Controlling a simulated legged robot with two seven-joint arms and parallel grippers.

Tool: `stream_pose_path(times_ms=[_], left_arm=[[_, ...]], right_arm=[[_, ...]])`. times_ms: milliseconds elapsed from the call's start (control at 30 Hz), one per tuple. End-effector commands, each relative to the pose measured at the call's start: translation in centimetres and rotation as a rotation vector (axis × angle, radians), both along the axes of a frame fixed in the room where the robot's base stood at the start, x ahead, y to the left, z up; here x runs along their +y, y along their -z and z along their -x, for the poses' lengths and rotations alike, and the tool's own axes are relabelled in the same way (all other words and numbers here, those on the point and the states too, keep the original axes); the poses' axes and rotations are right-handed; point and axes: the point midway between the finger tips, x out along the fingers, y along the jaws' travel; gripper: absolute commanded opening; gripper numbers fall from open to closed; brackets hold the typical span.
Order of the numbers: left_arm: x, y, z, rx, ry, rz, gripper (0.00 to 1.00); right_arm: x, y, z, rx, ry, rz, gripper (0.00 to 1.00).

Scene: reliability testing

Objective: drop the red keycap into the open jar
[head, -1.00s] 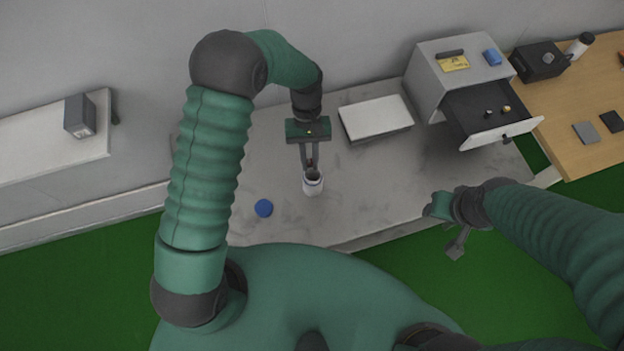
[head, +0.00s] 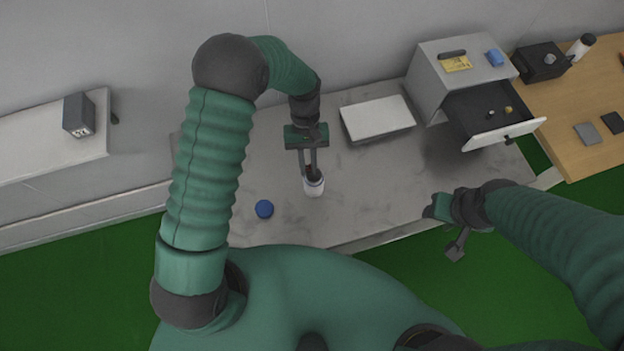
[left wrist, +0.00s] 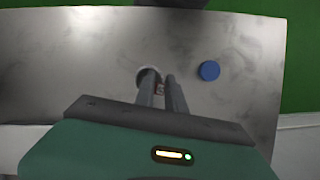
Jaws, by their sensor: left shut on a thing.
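A small white open jar (head: 315,188) stands on the grey worktable, below my left gripper; it is partly hidden by the fingers in the left wrist view (left wrist: 147,75). My left gripper (head: 310,175) points down at the jar's mouth, shut on the red keycap (left wrist: 159,89). The keycap shows as a small reddish piece between the fingertips, mostly hidden by them. I cannot tell whether the tips are inside the rim or just above it. My right gripper (head: 455,246) is off the table's front edge, away from the jar; its opening is unclear.
A blue round lid (head: 264,209) lies left of the jar. A white flat box (head: 377,117) lies behind right. A grey cabinet with an open drawer (head: 492,118) stands at the table's right end. The table between jar and drawer is clear.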

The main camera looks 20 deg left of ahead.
Motion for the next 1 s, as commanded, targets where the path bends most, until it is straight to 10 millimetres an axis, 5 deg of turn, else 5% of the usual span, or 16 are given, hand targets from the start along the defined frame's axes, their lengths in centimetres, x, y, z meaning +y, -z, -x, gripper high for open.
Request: stream_pose_path(times_ms=[1000], left_arm=[[-1.8, 1.1, 0.0, 0.0, 0.001, 0.0, 0.0]], right_arm=[[0.0, 0.4, 0.0, 0.0, 0.0, 0.0, 0.47]])
